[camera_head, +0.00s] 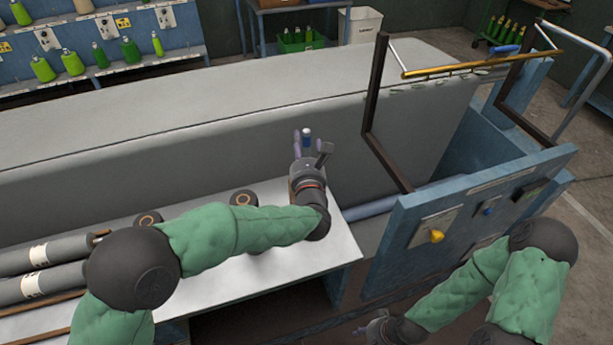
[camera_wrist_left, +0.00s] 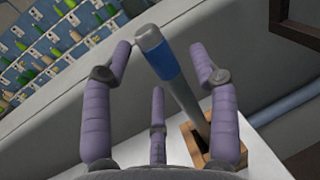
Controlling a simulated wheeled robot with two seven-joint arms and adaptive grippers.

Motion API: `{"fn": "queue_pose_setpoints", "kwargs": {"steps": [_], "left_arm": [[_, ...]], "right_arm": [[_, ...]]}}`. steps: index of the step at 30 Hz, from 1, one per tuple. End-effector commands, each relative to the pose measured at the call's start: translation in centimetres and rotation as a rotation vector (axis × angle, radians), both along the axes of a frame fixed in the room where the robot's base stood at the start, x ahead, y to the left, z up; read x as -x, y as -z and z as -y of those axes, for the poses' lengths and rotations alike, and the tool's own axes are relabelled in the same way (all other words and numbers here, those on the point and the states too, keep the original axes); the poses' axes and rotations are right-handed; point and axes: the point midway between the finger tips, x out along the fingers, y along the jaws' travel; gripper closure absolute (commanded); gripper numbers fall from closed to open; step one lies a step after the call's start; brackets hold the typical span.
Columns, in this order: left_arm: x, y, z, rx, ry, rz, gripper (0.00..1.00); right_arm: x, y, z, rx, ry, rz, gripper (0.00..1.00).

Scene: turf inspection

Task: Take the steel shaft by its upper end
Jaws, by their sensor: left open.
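The steel shaft (camera_wrist_left: 184,96) stands in a wooden block (camera_wrist_left: 190,144) on the white bench top in the left wrist view. It has a grey rounded upper end and a blue band (camera_wrist_left: 160,62) just below. In the head view only its upper end (camera_head: 306,134) shows clearly. My left gripper (camera_head: 312,143) is open at the shaft's upper part. In the left wrist view its purple fingers (camera_wrist_left: 160,55) are spread, with the shaft between the left and right ones; I cannot tell whether any finger touches it. My right gripper (camera_head: 378,329) is low at the bottom; its opening is unclear.
A long grey block (camera_head: 240,145) rises behind the white bench (camera_head: 290,262). Dark grey rollers (camera_head: 45,283) lie at the left. A blue machine (camera_head: 405,250) with a dark frame (camera_head: 372,100) and a yellow knob stands to the right. Green bottles line the back shelf.

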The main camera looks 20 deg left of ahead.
Motion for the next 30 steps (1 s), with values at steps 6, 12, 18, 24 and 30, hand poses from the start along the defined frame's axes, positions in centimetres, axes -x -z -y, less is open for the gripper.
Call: {"fn": "queue_pose_setpoints", "kwargs": {"steps": [6,12,18,24,30], "left_arm": [[-1.8,0.1,-0.6,-0.001,0.001,-0.001,0.4],[-1.9,0.0,-0.6,-0.001,0.001,0.0,0.4],[-1.8,0.0,-0.6,-0.001,0.001,0.0,0.88],[-1.9,-0.1,-0.6,0.0,0.0,0.003,1.0],[-1.9,-0.3,-0.6,0.0,0.0,0.003,1.0]], "right_arm": [[0.0,0.3,0.0,0.0,0.0,0.0,0.6],[0.0,0.2,0.0,0.0,0.0,0.0,0.6],[0.0,0.2,0.0,0.0,0.0,0.0,0.6],[0.0,0.2,0.0,0.0,0.0,0.0,0.6],[0.0,0.2,0.0,0.0,0.0,0.0,0.6]]}}
